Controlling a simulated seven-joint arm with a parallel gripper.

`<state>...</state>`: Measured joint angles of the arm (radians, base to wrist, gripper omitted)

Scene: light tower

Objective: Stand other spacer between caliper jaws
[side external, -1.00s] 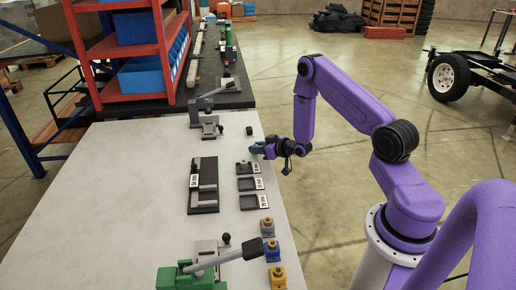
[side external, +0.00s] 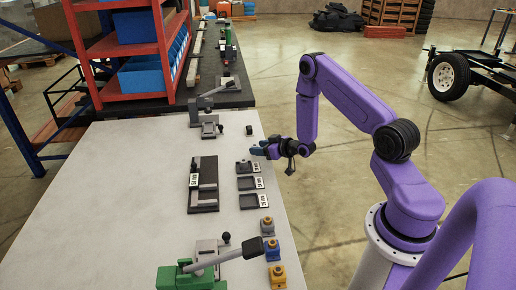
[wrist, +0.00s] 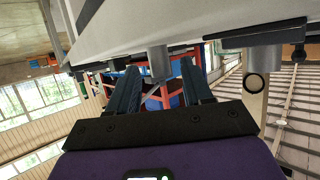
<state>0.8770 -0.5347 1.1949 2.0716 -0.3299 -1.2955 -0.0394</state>
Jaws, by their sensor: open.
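The caliper (side external: 204,208) lies on the white table as a dark plate with grey jaws and a white label. No spacer shows clearly between its jaws. A small dark spacer-like piece (side external: 249,130) stands on the table beyond my gripper. My gripper (side external: 257,151) is open and low over the table's right side. In the wrist view a grey cylinder (wrist: 159,62) appears between the open fingers; I cannot tell whether they touch it.
Three labelled trays (side external: 248,201) stand in a column right of the caliper. Small coloured blocks (side external: 272,253) line the table's right edge. A green-based clamp (side external: 178,276) is in front and a grey clamp (side external: 207,118) behind. The table's left side is clear.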

